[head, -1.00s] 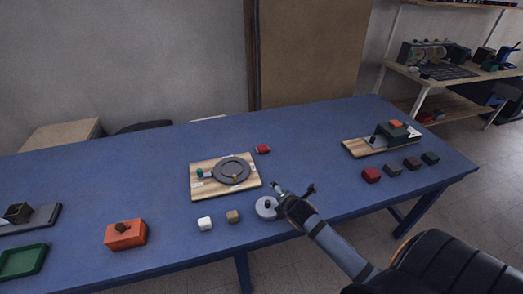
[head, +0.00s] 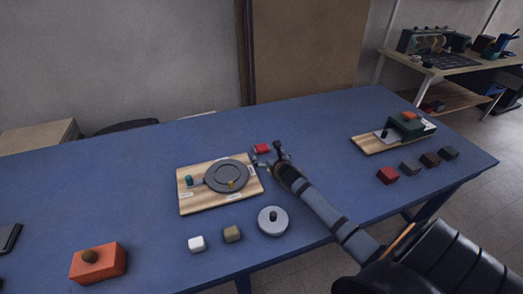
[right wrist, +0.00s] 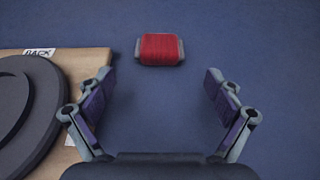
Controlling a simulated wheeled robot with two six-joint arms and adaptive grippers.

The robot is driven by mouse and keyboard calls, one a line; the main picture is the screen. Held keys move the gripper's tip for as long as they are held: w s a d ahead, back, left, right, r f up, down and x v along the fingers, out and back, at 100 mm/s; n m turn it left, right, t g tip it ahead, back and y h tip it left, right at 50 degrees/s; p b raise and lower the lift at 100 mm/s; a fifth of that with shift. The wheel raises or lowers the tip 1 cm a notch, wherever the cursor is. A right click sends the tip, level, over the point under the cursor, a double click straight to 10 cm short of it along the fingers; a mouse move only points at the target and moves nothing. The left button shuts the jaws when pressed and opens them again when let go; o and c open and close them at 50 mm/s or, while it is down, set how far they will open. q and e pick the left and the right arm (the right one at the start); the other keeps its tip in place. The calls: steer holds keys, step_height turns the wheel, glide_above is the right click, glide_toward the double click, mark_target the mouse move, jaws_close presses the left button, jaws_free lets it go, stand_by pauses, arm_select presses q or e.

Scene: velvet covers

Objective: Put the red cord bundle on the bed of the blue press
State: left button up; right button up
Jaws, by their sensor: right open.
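The red cord bundle (head: 262,148) lies on the blue table behind the round-plate board. In the right wrist view it shows as a red wound roll with grey ends (right wrist: 160,48), flat on the table ahead of the fingers. My right gripper (head: 272,156) is open and empty, just in front of the bundle. Its two fingers (right wrist: 158,90) are spread wider than the bundle, with a gap between tips and bundle. My left gripper is not in view. I cannot make out a blue press in these frames.
A wooden board (head: 190,204) with a dark round plate stands left of my gripper. A grey disc (head: 272,221), white cube (head: 196,244) and tan cube (head: 232,234) lie in front. A green device (head: 410,127) on wood and several blocks stand right. An orange box (head: 98,262) stands left.

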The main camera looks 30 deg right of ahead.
mark_target(264, 151)
steer(key=shift+w+d, duration=0.15)
steer(key=shift+w, duration=0.65)
steer(key=x, duration=0.3)
steer(key=shift+w+f, duration=0.25)
steer(key=shift+w, duration=0.05)
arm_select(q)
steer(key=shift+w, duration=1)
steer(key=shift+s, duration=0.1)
arm_select(e)
steer(key=shift+r, duration=0.1)
steer(key=shift+c, duration=0.3)
steer(key=c, duration=1.1)
steer(key=shift+o, duration=0.2)
steer(key=shift+d+r, duration=0.1)
steer(key=shift+r, duration=1.15)
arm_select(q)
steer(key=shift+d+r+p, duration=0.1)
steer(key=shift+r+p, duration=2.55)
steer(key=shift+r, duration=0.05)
arm_select(e)
steer(key=s+r, duration=1)
steer(key=s, duration=0.4)
steer(key=shift+d+r, duration=0.3)
steer(key=shift+d, duration=0.1)
